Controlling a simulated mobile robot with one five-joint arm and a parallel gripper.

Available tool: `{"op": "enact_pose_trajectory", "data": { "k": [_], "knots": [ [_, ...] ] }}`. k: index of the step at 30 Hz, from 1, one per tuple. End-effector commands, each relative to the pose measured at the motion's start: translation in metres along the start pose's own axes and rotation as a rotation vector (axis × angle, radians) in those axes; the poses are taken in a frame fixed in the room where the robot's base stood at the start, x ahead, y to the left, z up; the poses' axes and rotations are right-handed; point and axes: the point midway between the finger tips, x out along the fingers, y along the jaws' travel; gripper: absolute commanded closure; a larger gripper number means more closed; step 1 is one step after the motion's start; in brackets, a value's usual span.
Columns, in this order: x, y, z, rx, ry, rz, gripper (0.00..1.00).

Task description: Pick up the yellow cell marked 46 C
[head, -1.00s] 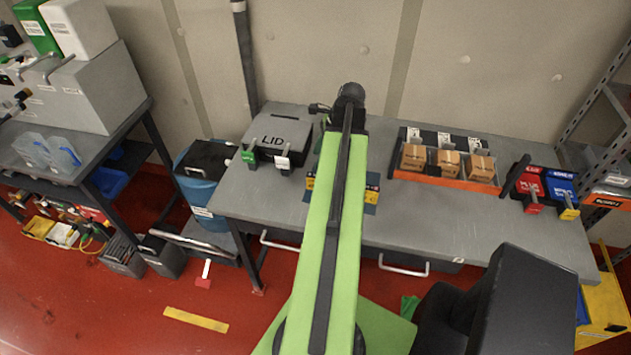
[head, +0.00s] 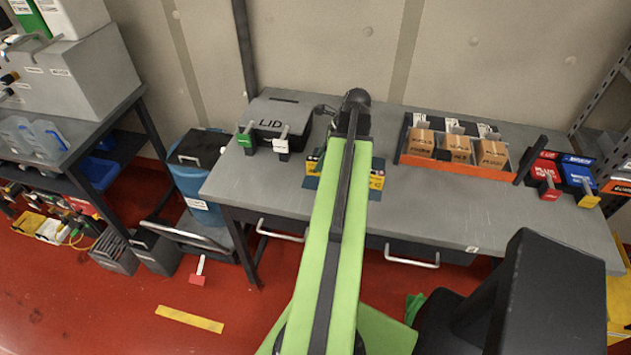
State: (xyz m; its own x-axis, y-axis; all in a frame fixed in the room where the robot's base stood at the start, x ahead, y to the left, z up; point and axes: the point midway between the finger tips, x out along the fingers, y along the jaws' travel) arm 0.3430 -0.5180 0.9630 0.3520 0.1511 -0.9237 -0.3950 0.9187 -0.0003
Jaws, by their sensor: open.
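Yellow-and-black cells sit on a dark blue-grey mat (head: 331,191) on the grey bench. One yellow cell (head: 377,180) shows just right of my green arm, and another (head: 312,166) shows just left of it. Their markings are too small to read, so I cannot tell which is 46 C. The arm covers the middle of the mat. It reaches out over the bench to a dark joint at its far end. My gripper itself cannot be made out; the arm appears to hide it.
A grey case marked LID (head: 276,118) stands at the bench's left, with green and white clamps (head: 281,145) at its front. An orange-edged tray (head: 452,165) holds brown boxes. Red (head: 546,170) and blue (head: 578,175) blocks stand farther right. Bare bench (head: 440,210) lies right of the mat.

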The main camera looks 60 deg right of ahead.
Motion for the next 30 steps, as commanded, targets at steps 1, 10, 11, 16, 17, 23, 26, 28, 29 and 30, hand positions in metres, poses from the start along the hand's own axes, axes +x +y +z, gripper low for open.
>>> {"op": "enact_pose_trajectory", "data": {
  "k": [1,10,11,16,17,23,26,28,29,30],
  "knots": [
    [0.006,0.000,-0.001,0.000,0.000,0.000,0.51],
    [0.029,-0.004,-0.001,0.001,0.000,0.000,0.51],
    [0.035,-0.004,0.000,0.000,0.000,0.001,0.51],
    [0.058,-0.005,0.001,0.001,0.000,0.000,0.51],
    [0.058,-0.005,0.001,0.001,0.000,0.000,0.51],
    [0.054,-0.005,0.003,0.002,0.000,0.000,0.53],
    [0.054,-0.005,0.003,0.002,0.000,0.000,0.67],
    [0.054,-0.005,0.002,0.002,0.000,0.000,0.76],
    [0.054,-0.005,0.002,0.002,0.000,0.000,0.80],
    [0.054,-0.005,0.002,0.002,0.000,0.000,0.85]
  ]
}}
